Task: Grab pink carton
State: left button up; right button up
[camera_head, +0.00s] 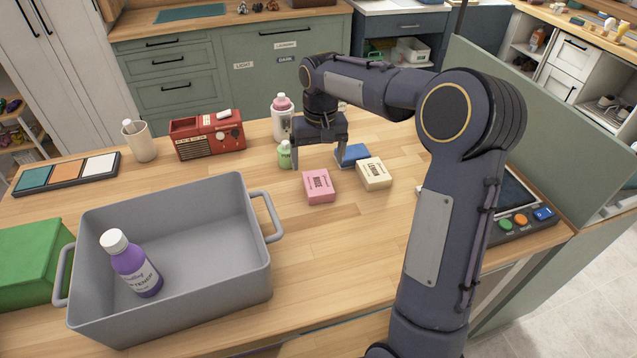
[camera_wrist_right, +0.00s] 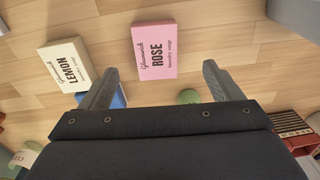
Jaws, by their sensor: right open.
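The pink carton (camera_head: 318,187), labelled ROSE, lies flat on the wooden table in the middle of the head view. It also shows at the top of the right wrist view (camera_wrist_right: 155,50). My right gripper (camera_head: 318,164) is above the table just behind the carton, pointing down, with its fingers spread and nothing between them. In the wrist view the carton lies ahead of the gap between the two fingers (camera_wrist_right: 160,85), apart from them. My left gripper is not in view.
A cream LEMON carton (camera_head: 374,174) and a blue box (camera_head: 352,154) lie close right of the pink carton. A green bottle (camera_head: 284,155) stands to its left. A grey bin (camera_head: 225,290) with a purple bottle (camera_head: 132,265) fills the front left. Table in front is clear.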

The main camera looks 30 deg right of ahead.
aim_at(317, 181)
jog(key=w+f, duration=0.2)
jog(key=shift+w+d+f, duration=0.1)
jog(key=shift+d+f, duration=0.2)
jog(key=shift+f, duration=0.05)
jog(key=f, duration=0.3)
jog(key=f+p, duration=0.1)
jog(key=f, duration=0.2)
jog(key=shift+s+d+f, duration=0.1)
jog(key=shift+s+f, duration=0.1)
jog(key=shift+f, duration=0.2)
jog(key=shift+c, duration=0.4)
